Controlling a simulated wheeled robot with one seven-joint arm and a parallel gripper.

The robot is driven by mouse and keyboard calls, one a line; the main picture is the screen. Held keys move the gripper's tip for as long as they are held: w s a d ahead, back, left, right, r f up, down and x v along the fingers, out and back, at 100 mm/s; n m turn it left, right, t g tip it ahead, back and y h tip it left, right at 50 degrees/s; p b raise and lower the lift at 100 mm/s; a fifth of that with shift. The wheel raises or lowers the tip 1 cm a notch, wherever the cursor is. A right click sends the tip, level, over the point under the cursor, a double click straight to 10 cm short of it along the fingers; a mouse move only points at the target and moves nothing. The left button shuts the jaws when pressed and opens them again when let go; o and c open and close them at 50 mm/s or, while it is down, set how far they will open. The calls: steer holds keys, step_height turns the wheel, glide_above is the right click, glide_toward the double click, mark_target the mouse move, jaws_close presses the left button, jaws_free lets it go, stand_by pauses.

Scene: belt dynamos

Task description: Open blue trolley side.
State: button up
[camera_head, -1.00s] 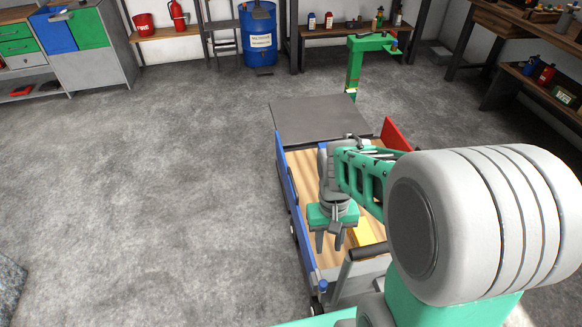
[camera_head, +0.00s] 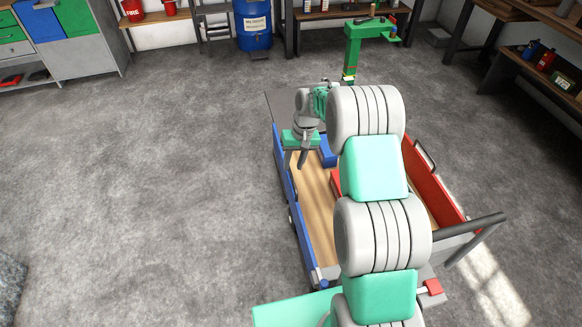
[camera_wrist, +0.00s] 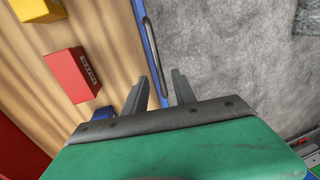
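The trolley has a long blue side (camera_head: 294,212) on its left, standing upright along the wooden bed (camera_head: 318,205). A slim grey handle (camera_wrist: 156,55) runs along the blue side in the wrist view. My gripper (camera_head: 295,167) is at the far half of the blue side, pointing down. In the wrist view my gripper (camera_wrist: 159,80) is open, one finger towards the bed and one towards the floor, with the blue side's line between them. I cannot tell whether the fingers touch it. A blue knob (camera_head: 323,285) sits at the near end of the blue side.
A red box (camera_wrist: 78,75) and a yellow box (camera_wrist: 38,10) lie on the bed; a blue box (camera_head: 328,153) also lies there. The red side (camera_head: 432,185) stands on the right. A push handle (camera_head: 470,226) is at the near end. The floor left of the trolley is clear.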

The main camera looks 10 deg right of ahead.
mark_target(290, 174)
steer(key=shift+a+f, duration=0.15)
steer(key=shift+f, duration=0.6)
steer(key=shift+a+f, duration=0.1)
steer(key=shift+f, duration=0.65)
steer(key=shift+c, duration=0.4)
jaws_close()
steer(key=shift+a, duration=0.25)
